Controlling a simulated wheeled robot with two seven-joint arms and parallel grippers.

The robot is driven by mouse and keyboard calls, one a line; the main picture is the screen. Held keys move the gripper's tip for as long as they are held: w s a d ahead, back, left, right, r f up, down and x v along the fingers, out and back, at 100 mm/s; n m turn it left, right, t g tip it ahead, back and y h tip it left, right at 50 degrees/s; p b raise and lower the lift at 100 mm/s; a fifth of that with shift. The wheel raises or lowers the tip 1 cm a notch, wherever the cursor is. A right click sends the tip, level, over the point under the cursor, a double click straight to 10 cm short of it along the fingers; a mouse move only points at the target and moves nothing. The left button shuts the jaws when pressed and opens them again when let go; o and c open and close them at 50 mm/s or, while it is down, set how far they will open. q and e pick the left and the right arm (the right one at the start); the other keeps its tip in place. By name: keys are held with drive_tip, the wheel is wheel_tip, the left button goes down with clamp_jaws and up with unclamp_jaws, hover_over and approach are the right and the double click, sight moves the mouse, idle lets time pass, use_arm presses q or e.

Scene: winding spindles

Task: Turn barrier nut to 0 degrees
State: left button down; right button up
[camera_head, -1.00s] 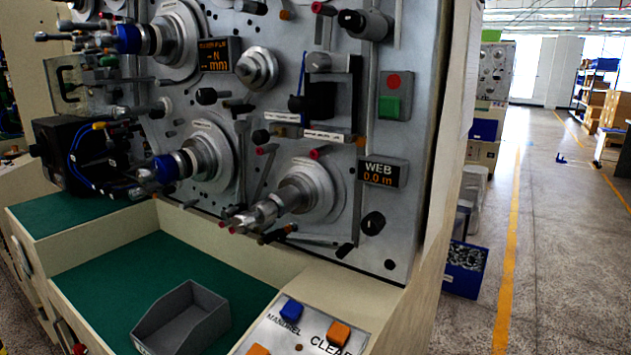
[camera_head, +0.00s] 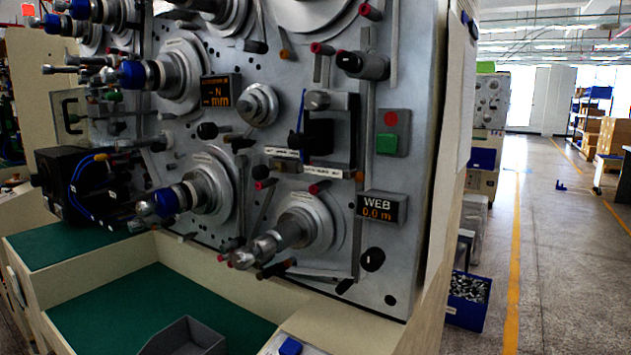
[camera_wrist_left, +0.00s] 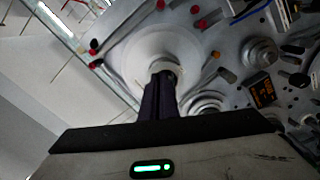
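The left wrist view looks along my left gripper (camera_wrist_left: 161,82), whose dark fingers lie close together and point at a spindle in front of a large pale disc (camera_wrist_left: 130,58). A light nut-like collar (camera_wrist_left: 169,67) shows right at the fingertips. Whether the fingers grip it or only stand against it is unclear, and so is its angle. Neither of my grippers shows in the head view. There, spindles stick out of the grey machine panel, some with blue collars, such as the upper left one (camera_head: 131,75) and the lower left one (camera_head: 166,203); I cannot tell which carries the barrier nut.
A WEB display (camera_head: 381,207) and a red and green button box (camera_head: 393,132) sit on the panel's right. A grey bin (camera_head: 188,340) rests on the green shelf (camera_head: 115,308) below. Knobs and rods crowd the panel. The aisle floor (camera_head: 565,270) on the right is mostly clear.

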use_arm(q)
drive_tip(key=shift+a+r, duration=0.15)
drive_tip(key=shift+a, duration=0.05)
drive_tip(key=b+v, duration=0.2)
drive_tip(key=v, duration=0.4)
drive_tip(key=shift+s+d+f, duration=0.2)
drive_tip(key=shift+d+f, duration=0.05)
drive_tip(key=shift+d, duration=0.05)
